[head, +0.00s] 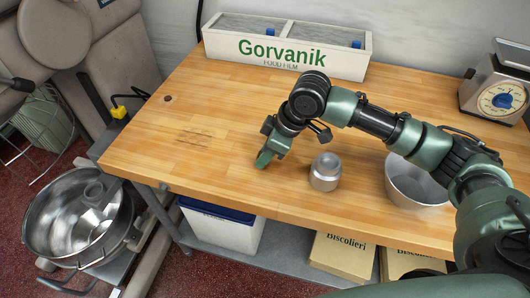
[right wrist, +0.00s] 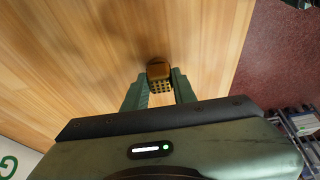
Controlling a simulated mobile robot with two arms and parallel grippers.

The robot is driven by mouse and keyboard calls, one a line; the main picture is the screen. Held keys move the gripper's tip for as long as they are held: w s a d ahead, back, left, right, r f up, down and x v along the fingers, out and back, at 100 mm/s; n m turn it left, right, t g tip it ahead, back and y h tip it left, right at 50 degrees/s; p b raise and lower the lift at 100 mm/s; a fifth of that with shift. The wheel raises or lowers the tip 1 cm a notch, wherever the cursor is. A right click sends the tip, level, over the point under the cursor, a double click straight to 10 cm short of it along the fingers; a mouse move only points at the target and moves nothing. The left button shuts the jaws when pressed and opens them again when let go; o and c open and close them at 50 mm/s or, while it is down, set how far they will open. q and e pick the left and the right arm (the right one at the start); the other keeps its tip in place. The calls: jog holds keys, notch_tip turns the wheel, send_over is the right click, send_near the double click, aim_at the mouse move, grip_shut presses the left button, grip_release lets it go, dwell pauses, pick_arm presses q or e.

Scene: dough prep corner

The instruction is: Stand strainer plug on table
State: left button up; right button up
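The strainer plug (right wrist: 160,76) shows in the right wrist view as a small brown block with a dark perforated face. It sits between the fingertips of my right gripper (right wrist: 160,85), with a finger against each side. In the head view my right gripper (head: 266,158) points down, low at the wooden table (head: 200,120), left of the metal canister. The plug is hidden there behind the fingers. A dark shadow lies on the wood close to the plug; whether the plug touches the table I cannot tell. My left gripper is in neither view.
A Gorvanik food film box (head: 285,48) stands at the back, a scale (head: 496,92) at the right. The table's left part is clear. A mixer bowl (head: 80,222) is beyond the left edge.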

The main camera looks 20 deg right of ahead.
jog(key=o, duration=0.4)
jog(key=v, duration=1.2)
jog(key=shift+r+b, duration=0.2)
jog(key=shift+b, duration=0.15)
